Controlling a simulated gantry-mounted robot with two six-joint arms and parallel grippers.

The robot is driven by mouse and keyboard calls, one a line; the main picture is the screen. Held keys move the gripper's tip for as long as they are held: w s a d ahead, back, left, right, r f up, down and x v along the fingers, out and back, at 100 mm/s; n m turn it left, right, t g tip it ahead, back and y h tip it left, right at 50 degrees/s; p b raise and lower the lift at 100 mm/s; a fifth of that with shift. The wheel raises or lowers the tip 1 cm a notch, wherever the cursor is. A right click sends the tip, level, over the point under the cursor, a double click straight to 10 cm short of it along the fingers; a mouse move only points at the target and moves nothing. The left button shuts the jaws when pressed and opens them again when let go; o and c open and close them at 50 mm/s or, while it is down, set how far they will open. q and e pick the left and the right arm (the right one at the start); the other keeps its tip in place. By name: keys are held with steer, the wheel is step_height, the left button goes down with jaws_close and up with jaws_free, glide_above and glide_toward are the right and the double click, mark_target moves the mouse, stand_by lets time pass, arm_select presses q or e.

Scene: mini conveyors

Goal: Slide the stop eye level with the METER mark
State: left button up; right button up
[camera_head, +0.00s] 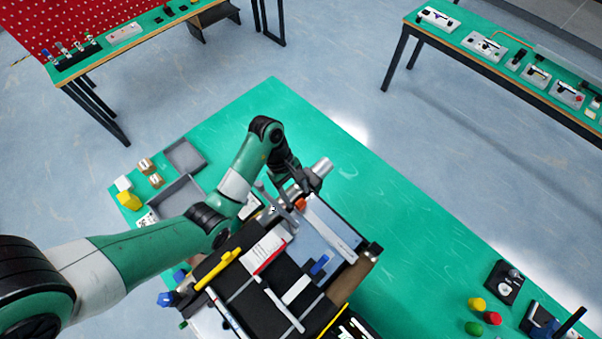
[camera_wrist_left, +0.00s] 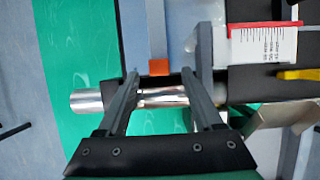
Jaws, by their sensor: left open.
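My left gripper (camera_head: 297,186) is open at the far end of the conveyor (camera_head: 325,250). In the left wrist view its fingers (camera_wrist_left: 163,88) stand on either side of part of a silver cylinder (camera_wrist_left: 85,101); I cannot tell whether they touch it. A grey bar with an orange end block (camera_wrist_left: 158,66) lies just beyond the fingertips. A grey upright piece (camera_wrist_left: 205,40) is close to the right finger; I cannot tell if it is the stop eye. A white scale label (camera_wrist_left: 275,47) with a red edge is at upper right, its lettering too small to read. My right gripper is out of view.
Grey trays (camera_head: 185,155) and small boxes (camera_head: 129,201) stand left on the green table (camera_head: 400,215). A yellow-handled tool (camera_head: 220,268) and a blue item (camera_head: 320,265) lie on the conveyor. Coloured buttons (camera_head: 477,304) are at lower right. The table's right middle is clear.

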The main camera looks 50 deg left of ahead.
mark_target(301, 202)
arm_select(q)
steer(key=b+x, duration=0.1)
steer(key=x, duration=0.1)
steer(key=shift+f, duration=0.4)
steer(key=shift+d+f, duration=0.2)
steer(key=shift+d, duration=0.05)
steer(key=shift+x, duration=0.9)
steer(key=shift+w, duration=0.1)
jaws_close()
